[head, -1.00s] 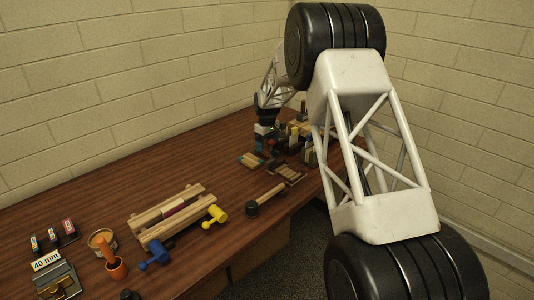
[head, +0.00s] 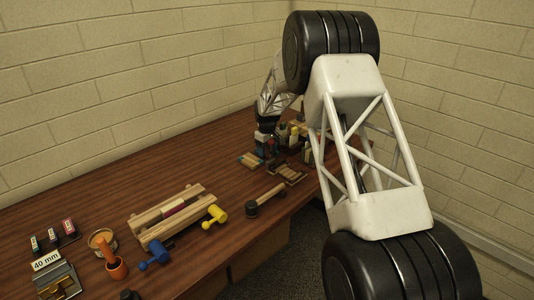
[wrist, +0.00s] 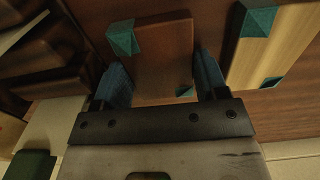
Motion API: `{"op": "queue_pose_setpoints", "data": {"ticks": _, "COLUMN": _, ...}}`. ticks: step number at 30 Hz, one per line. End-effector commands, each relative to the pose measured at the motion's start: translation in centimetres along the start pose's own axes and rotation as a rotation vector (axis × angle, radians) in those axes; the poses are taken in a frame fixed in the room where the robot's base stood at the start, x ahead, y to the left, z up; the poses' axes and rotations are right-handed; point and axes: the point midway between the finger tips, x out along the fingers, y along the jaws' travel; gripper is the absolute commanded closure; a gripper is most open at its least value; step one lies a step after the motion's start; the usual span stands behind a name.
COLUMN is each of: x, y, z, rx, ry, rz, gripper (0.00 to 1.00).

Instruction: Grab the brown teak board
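The brown teak board (wrist: 163,55) has teal corner pieces and lies between the two fingers of my gripper (wrist: 162,75) in the wrist view. The left finger is close to the board's left edge and the right finger is close to its right edge. The fingers are spread apart, and I cannot see firm contact. In the head view my gripper (head: 265,146) is low at the far end of the table, among small wooden pieces. I cannot clearly pick out the teak board there.
A lighter board with teal corners (wrist: 275,45) lies right of my gripper in the wrist view. Dark blocks crowd the left. On the table (head: 120,180) are a black mallet (head: 252,207), a yellow mallet (head: 214,217), a blue mallet (head: 155,254) and a wooden rail frame (head: 150,235).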

Motion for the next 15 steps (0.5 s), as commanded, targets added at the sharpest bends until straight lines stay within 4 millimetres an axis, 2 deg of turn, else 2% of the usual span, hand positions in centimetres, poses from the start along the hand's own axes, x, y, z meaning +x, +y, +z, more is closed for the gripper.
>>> {"op": "queue_pose_setpoints", "data": {"ticks": 1, "x": 0.0, "y": 0.0, "z": 0.0, "rx": 0.0, "ry": 0.0, "rz": 0.0, "gripper": 0.41}}
{"op": "queue_pose_setpoints", "data": {"ticks": 4, "x": -0.01, "y": 0.0, "z": 0.0, "rx": 0.0, "ry": 0.0, "rz": 0.0, "gripper": 0.56}}
{"op": "queue_pose_setpoints", "data": {"ticks": 5, "x": -0.02, "y": 0.0, "z": 0.0, "rx": 0.0, "ry": 0.0, "rz": 0.0, "gripper": 0.58}}
{"op": "queue_pose_setpoints", "data": {"ticks": 15, "x": -0.38, "y": 0.01, "z": -0.01, "rx": 0.0, "ry": 0.0, "rz": 0.0, "gripper": 0.59}}
